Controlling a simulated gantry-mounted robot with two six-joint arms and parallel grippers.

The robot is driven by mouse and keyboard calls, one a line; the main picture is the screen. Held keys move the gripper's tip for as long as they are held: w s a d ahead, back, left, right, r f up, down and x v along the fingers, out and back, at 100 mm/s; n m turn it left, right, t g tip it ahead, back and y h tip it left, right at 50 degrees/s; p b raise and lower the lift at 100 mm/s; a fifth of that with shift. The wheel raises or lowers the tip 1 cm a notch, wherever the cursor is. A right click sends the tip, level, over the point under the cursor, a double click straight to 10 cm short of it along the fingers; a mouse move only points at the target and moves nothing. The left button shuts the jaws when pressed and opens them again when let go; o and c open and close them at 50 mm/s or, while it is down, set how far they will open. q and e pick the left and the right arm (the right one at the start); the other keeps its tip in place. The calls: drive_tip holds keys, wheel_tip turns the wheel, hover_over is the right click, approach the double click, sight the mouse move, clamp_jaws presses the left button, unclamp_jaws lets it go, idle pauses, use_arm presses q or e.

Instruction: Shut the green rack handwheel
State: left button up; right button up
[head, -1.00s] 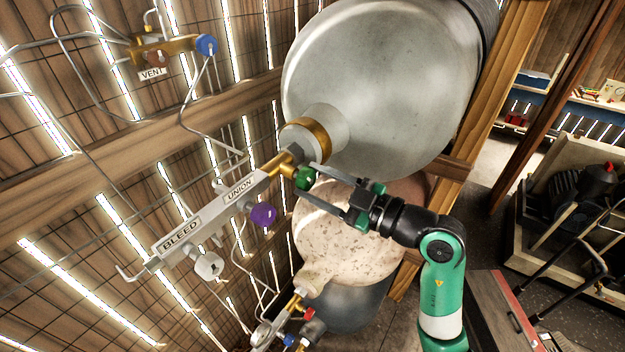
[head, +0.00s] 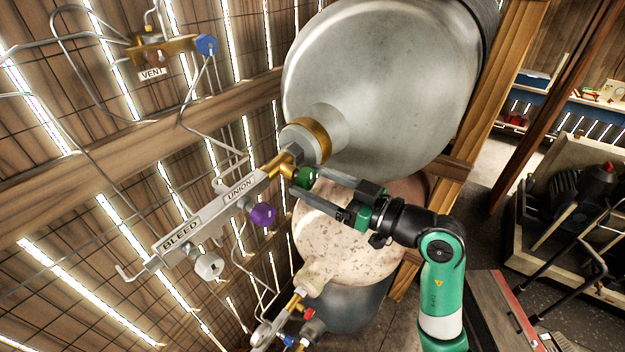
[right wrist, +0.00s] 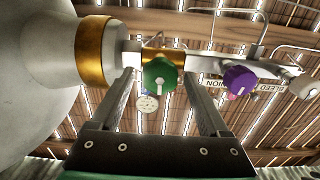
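The green rack handwheel (head: 305,177) sits on the brass valve at the neck of the big grey cylinder (head: 380,80). It also shows in the right wrist view (right wrist: 160,76), a knob with a pale mark on its face. My right gripper (head: 306,183) is open, with its two long fingers pointing at the handwheel. In the right wrist view the fingers (right wrist: 160,85) stand left and right of the green handwheel, with a gap on both sides. I cannot tell how far the tips reach along it. My left gripper is not in view.
A purple handwheel (head: 263,214) and a white one (head: 209,265) sit along the manifold labelled UNION and BLEED (head: 210,216). A blue handwheel (head: 206,44) is at the VENT valve. A speckled cylinder (head: 345,240) lies below my right gripper.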

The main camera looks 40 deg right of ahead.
drive_tip(key=v, duration=0.6)
idle(0.3)
